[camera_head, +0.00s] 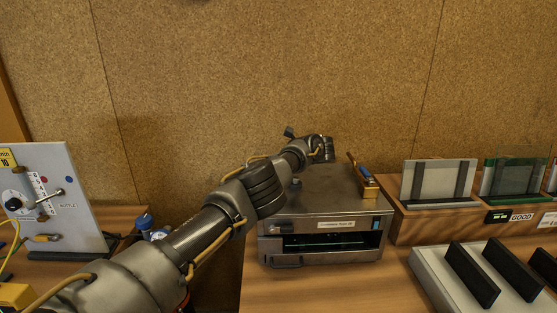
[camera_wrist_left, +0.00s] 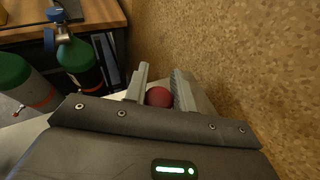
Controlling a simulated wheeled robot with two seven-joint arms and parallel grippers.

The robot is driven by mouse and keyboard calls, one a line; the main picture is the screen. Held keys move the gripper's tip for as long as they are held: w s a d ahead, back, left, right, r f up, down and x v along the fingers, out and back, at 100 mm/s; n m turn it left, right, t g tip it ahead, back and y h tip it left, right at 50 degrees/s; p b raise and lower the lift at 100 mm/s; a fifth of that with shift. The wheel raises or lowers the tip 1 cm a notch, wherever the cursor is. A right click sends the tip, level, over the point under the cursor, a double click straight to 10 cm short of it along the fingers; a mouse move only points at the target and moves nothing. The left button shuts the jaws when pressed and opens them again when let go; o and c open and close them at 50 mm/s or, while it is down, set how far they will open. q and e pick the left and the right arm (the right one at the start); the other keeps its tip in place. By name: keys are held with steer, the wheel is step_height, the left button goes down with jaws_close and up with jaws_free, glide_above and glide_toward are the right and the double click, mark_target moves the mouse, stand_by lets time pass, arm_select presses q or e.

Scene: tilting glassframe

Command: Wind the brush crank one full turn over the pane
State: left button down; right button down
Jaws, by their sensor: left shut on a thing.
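My left arm reaches over a grey metal box (camera_head: 325,207) with a front slot (camera_head: 330,239). A thin greenish edge shows inside the slot, and I cannot tell if it is the pane. My left gripper (camera_wrist_left: 160,78) is shut on a red ball knob (camera_wrist_left: 158,97), seen between its two fingers in the left wrist view. In the head view its wrist end is above the back of the box, and the fingers and knob are hidden. The crank's arm and the brush cannot be made out. My right gripper is not in view.
A wooden rack at the right holds a pale pane (camera_head: 437,181) and a green-framed one (camera_head: 515,177). A white stand with dark slats (camera_head: 470,274) is at front right. A brass-and-blue tool (camera_head: 364,178) lies on the box. A cork wall (camera_head: 350,70) closes the back.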

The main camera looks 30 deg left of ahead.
arm_select(q)
steer(key=shift+s+d, duration=0.1)
steer(key=shift+d, duration=0.1)
stand_by(0.4)
steer(key=c, duration=1.1)
jaws_free()
steer(key=shift+d, duration=0.15)
steer(key=shift+c, duration=0.2)
steer(key=shift+a, duration=0.2)
